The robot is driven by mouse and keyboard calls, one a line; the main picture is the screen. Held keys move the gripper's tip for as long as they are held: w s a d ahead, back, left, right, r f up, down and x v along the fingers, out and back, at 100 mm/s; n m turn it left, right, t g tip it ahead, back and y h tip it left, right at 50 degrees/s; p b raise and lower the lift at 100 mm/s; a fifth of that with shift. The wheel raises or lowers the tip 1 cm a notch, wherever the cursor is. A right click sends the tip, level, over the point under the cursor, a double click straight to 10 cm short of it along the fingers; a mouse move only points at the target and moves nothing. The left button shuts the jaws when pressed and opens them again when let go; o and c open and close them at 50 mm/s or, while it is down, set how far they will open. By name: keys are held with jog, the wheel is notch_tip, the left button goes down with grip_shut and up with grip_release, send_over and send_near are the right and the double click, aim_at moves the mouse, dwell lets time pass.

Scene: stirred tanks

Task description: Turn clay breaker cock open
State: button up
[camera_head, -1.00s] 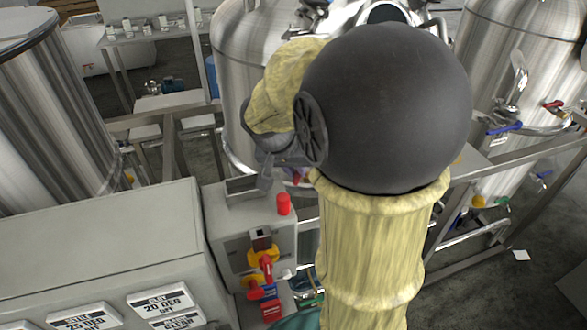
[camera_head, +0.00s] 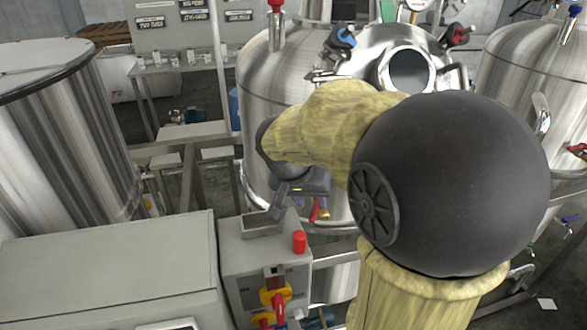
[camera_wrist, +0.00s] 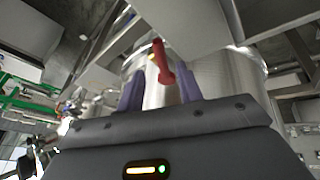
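A red cock handle (camera_wrist: 160,62) stands out below the middle steel tank (camera_wrist: 212,80) in the wrist view. I see no label to tell whether it is the clay breaker cock. My gripper (camera_wrist: 160,88) has its two purple fingers apart, one on each side of the handle in the picture. I cannot tell whether either finger touches it. In the head view the red handle (camera_head: 315,210) with a brass part shows at the tank's lower front, right beside my gripper (camera_head: 304,203). My arm hides part of that tank.
A grey control box (camera_head: 262,262) with a red button (camera_head: 299,242) and yellow-red switches (camera_head: 275,294) stands just below my gripper. A larger grey cabinet (camera_head: 110,265) is at lower left. Steel tanks stand left (camera_head: 60,140) and right (camera_head: 520,85). Frame rails (camera_head: 190,150) run between.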

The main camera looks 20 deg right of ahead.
jog(key=v, duration=1.4)
jog(key=shift+w+a+b, duration=0.2)
jog(key=shift+w+b, duration=0.1)
jog(key=shift+b, duration=0.05)
jog(key=shift+r, duration=0.1)
jog(key=shift+c, duration=0.3)
jog(key=shift+w, duration=0.2)
jog(key=c, duration=0.7)
jog(key=shift+m+g, duration=0.6)
jog(key=shift+w+d+f, duration=0.15)
jog(key=shift+w+f, duration=0.2)
jog(key=shift+w, duration=0.3)
jog(key=shift+w+d+f, duration=0.1)
jog(key=shift+w+f, duration=0.2)
jog(key=shift+w, duration=0.35)
jog(key=shift+w+d+f, duration=0.15)
jog(key=shift+w+f, duration=0.2)
jog(key=shift+w, duration=0.3)
grip_shut()
jog(key=shift+s, duration=0.1)
